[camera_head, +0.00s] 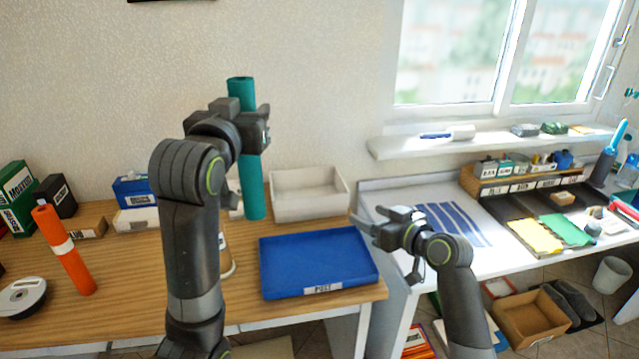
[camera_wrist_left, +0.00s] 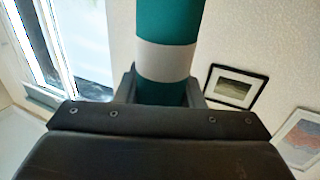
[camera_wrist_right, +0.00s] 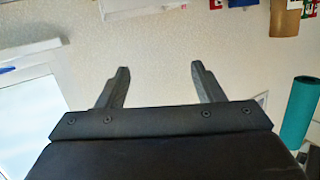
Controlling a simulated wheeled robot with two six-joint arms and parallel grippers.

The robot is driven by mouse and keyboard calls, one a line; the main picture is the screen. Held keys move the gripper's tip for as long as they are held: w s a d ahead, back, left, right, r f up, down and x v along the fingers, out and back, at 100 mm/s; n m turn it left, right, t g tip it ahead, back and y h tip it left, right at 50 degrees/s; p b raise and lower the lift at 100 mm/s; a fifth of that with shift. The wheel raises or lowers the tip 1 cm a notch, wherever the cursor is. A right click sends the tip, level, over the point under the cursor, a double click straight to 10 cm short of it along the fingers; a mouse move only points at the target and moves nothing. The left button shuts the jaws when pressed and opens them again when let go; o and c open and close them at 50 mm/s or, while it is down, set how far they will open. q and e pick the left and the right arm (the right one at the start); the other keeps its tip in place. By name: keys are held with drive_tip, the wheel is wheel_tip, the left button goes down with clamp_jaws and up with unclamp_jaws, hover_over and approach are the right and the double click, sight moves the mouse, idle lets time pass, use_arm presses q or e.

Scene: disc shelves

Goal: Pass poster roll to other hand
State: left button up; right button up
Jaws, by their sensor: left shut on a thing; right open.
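A teal poster roll (camera_head: 250,185) stands upright in the air above the wooden table. My left gripper (camera_head: 255,128) is shut on it around its upper part, which hides that stretch. In the left wrist view the roll (camera_wrist_left: 168,20) has a white band and sits between the fingers. My right gripper (camera_head: 372,226) is open and empty, to the right of the roll and apart from it. In the right wrist view nothing is between its fingers (camera_wrist_right: 160,72), and the teal roll (camera_wrist_right: 299,112) shows at the right edge.
A blue tray (camera_head: 318,292) labelled POST and a pale bin (camera_head: 309,206) are on the wooden table. A white desk (camera_head: 385,203) with stationery is at the right, under a window sill (camera_head: 490,142).

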drive_tip(key=s+a+r+n+g+y, duration=0.1)
drive_tip(key=s+a+r+n+y, duration=0.2)
drive_tip(key=a+r, duration=0.4)
drive_tip(key=n+g+y, duration=0.3)
drive_tip(key=g+y, duration=0.1)
approach(257, 167)
drive_tip(key=x, duration=1)
drive_tip(key=shift+w+a, duration=0.1)
drive_tip(key=shift+a, duration=0.05)
drive_tip(key=c, duration=1.1)
use_arm(q)
drive_tip(key=o, duration=1.3)
